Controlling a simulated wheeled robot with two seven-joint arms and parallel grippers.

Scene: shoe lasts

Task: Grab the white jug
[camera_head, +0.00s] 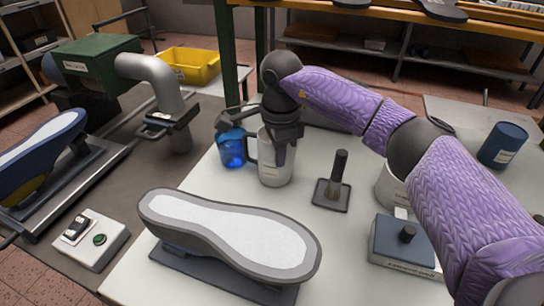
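The white jug (274,170) stands upright on the pale table, its handle on the left side. My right gripper (279,146) comes down over the jug from above, its arm reaching in from the right. A dark finger overlaps the upper front of the jug and hides part of its rim. I cannot tell whether the fingers are closed on the jug wall. My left gripper is out of view.
A blue cup (232,149) stands close by the jug's handle. A shoe last with a white sole (229,232) lies in front. A blue can (502,145) stands at the far right.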

